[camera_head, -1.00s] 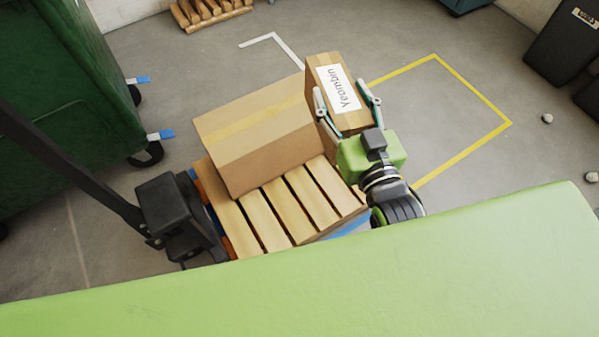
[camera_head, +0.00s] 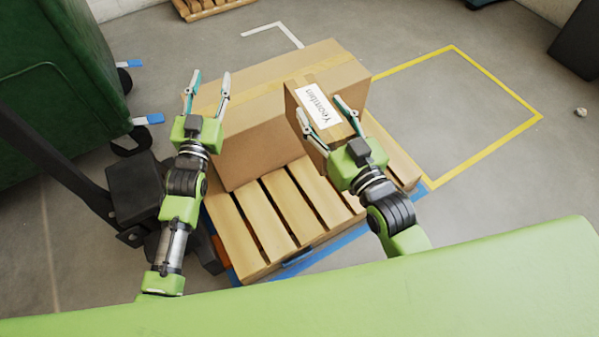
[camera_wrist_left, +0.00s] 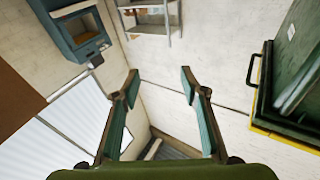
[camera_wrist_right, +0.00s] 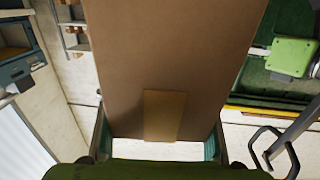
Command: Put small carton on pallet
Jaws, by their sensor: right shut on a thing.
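The small carton (camera_head: 303,92) is brown with a white label. My right gripper (camera_head: 327,120) is shut on it, one finger on each side; the carton fills the middle of the right wrist view (camera_wrist_right: 170,50). In the head view the carton overlaps the front of a large carton (camera_head: 240,150) that lies on the wooden pallet (camera_head: 285,222). I cannot tell whether the small carton touches the pallet or hangs above it. My left gripper (camera_head: 208,92) is open and empty, in front of the large carton's left part in the head view. It also shows open in the left wrist view (camera_wrist_left: 160,85).
A pallet jack (camera_head: 135,190) stands at the pallet's left, with a green bin (camera_head: 60,90) behind it. The pallet's front slats are bare. Yellow floor tape (camera_head: 500,85) marks empty floor on the right. Another pallet (camera_head: 205,8) lies at the back.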

